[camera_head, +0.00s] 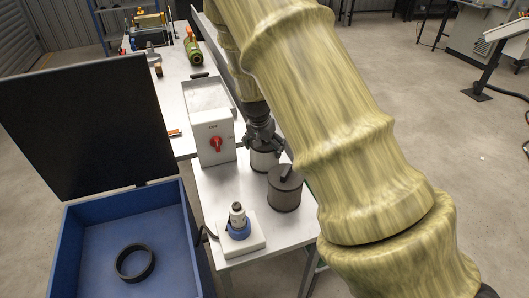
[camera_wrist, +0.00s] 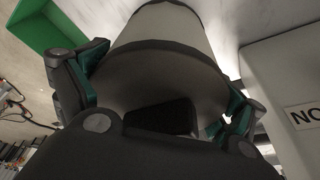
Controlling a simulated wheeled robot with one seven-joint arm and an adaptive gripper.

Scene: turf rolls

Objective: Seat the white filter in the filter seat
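The white filter (camera_head: 264,161) is a white cylinder with a dark end, under my gripper (camera_head: 263,141) on the small metal table. In the wrist view the white filter (camera_wrist: 168,28) lies between the green-padded fingers of my gripper (camera_wrist: 165,85), its dark handle block (camera_wrist: 163,117) near the palm. The fingers are spread wide at the filter's sides; whether they press on it, I cannot tell. Whether its bottom touches the table is also unclear. A dark cylindrical housing (camera_head: 284,194) with a bar on top stands just in front. I cannot make out an open filter seat.
A white box with a red switch (camera_head: 215,145) stands left of my gripper. A white block with a blue-collared fitting (camera_head: 238,229) sits at the table's front. An open blue bin (camera_head: 100,243) holds a black ring (camera_head: 135,262). A green object (camera_wrist: 45,28) shows in the wrist view.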

